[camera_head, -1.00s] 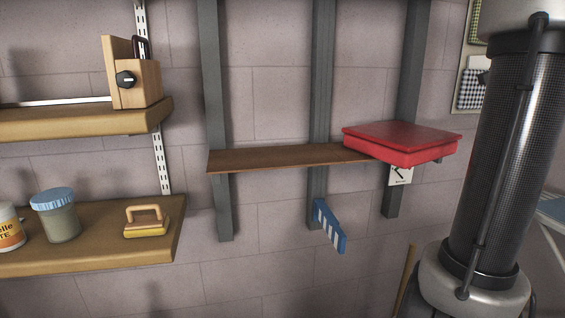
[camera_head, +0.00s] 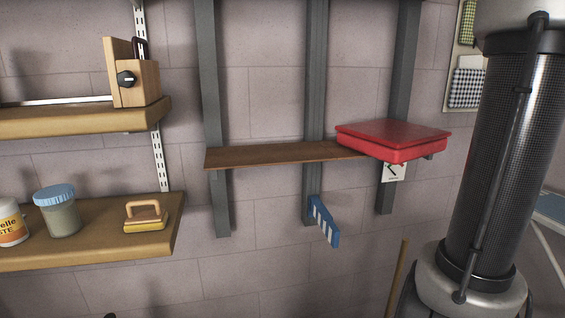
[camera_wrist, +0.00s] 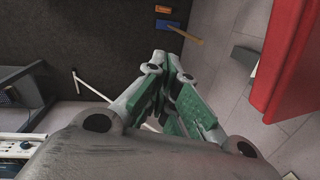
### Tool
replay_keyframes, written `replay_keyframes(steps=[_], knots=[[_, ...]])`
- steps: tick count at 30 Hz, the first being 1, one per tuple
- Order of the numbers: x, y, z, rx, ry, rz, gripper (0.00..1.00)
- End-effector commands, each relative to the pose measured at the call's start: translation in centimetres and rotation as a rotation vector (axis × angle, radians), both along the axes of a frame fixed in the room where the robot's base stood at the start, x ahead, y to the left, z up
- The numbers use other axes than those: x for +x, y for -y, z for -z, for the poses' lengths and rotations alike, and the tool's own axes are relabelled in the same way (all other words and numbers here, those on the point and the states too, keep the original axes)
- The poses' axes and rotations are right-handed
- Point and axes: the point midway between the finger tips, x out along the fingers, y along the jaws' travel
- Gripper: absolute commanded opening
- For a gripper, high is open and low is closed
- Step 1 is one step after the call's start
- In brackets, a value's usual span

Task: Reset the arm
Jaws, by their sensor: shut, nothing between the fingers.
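My gripper (camera_wrist: 174,66) is in the wrist view, with its grey fingers and green pads drawn together and nothing between them. It hangs in free space above a dark surface and a tiled floor. In the head view my arm's dark, mesh-covered link (camera_head: 508,150) stands upright at the right; the gripper itself does not show there.
A red case (camera_head: 392,138) lies on a thin brown shelf (camera_head: 270,155). Left, wooden shelves (camera_head: 80,119) carry a wooden block, a blue-lidded jar (camera_head: 57,212) and a yellow-handled brush (camera_head: 146,216). In the wrist view a large red object (camera_wrist: 287,50) fills the upper right.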

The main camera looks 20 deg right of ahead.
Motion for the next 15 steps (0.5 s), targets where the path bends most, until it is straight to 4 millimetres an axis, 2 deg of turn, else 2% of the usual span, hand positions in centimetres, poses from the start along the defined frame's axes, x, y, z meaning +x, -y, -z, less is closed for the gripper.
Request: replay_keyframes(steps=[5,9,12,15], knots=[[0.0,-4.8,1.9,-0.106,0.006,-0.455,0.00],[0.1,-11.4,3.8,-0.233,0.023,-0.960,0.00],[-0.4,-16.1,5.1,-0.317,0.045,-1.265,0.00],[-1.2,-20.0,6.3,-0.378,0.083,-1.469,0.00]])
